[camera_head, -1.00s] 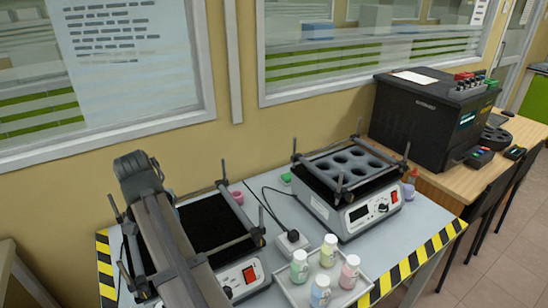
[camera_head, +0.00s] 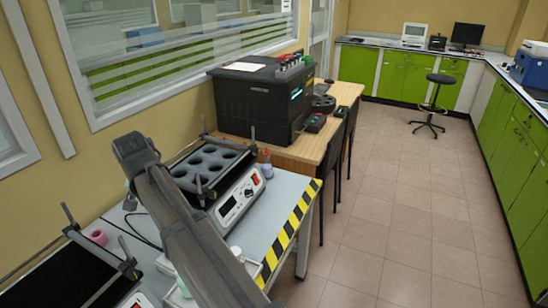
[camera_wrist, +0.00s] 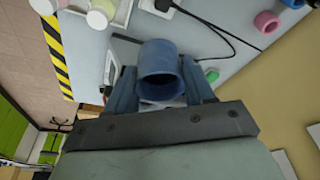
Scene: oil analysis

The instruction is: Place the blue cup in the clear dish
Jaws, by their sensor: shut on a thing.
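The blue cup (camera_wrist: 160,72) is between the two fingers of my gripper (camera_wrist: 156,82) in the wrist view. The gripper is shut on it, with one finger on each side, and the cup's open end faces the camera. The cup is over the grey table. In the head view my arm reaches over the table, and its gripper and the cup are out of sight. I cannot make out the clear dish in either current view.
A shaker with round holes (camera_head: 205,165) stands beside my arm, and a black-topped one (camera_head: 75,275) is at lower left. A pink ring (camera_wrist: 267,22) and a tray with bottles (camera_wrist: 122,12) sit on the table. A dark machine (camera_head: 255,105) stands beyond.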

